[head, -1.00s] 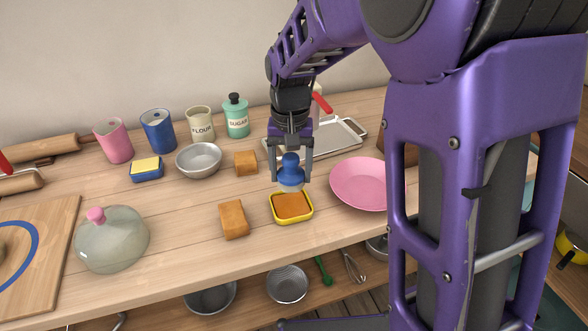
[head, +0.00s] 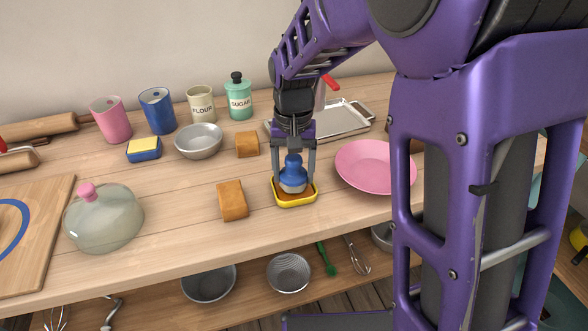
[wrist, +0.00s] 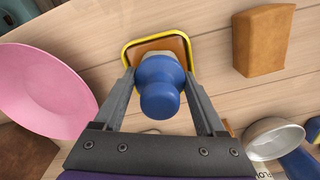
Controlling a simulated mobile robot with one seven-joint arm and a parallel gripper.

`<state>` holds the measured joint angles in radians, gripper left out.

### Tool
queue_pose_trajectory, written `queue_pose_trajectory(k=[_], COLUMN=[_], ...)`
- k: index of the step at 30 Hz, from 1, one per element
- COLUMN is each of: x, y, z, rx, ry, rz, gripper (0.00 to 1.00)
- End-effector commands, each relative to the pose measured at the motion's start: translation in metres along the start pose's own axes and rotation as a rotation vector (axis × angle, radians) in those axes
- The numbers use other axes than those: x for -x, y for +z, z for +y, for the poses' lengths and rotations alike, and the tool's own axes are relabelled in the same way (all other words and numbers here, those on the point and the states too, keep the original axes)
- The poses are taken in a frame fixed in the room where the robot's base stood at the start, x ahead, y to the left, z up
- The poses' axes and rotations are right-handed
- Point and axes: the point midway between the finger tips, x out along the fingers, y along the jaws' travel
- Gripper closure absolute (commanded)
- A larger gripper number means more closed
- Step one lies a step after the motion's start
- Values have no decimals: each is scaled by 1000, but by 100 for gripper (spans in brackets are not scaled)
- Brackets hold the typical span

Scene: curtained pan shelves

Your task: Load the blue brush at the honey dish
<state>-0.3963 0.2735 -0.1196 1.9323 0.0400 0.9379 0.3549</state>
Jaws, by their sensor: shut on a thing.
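The blue brush (head: 293,172) has a rounded blue handle and a pale lower part. It stands upright in my gripper (head: 294,174), whose two fingers are shut on it from both sides. The honey dish (head: 296,204) is a small yellow-rimmed dish with orange-brown contents on the counter. The brush's lower end is down at the dish, inside its rim as seen from the head. In the wrist view the blue brush (wrist: 159,88) covers part of the dish (wrist: 128,50); exactly how deep its tip sits is hidden.
A pink plate (head: 374,167) lies just right of the dish. Bread-like brown blocks stand at left (head: 232,200) and behind (head: 246,144). A metal bowl (head: 198,141), a glass dome (head: 104,218) and a metal tray (head: 340,122) are farther off. Bare counter lies in front of the dish.

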Motion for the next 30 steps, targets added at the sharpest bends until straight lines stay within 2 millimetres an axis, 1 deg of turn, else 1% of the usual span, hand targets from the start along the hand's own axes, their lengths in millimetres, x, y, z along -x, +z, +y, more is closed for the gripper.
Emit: queue_pose_trajectory(k=[14, 30], x=[0, -6], y=[0, 0], z=[0, 0], rx=[0, 0], ry=[0, 0], rz=[0, 0], gripper=[71, 71])
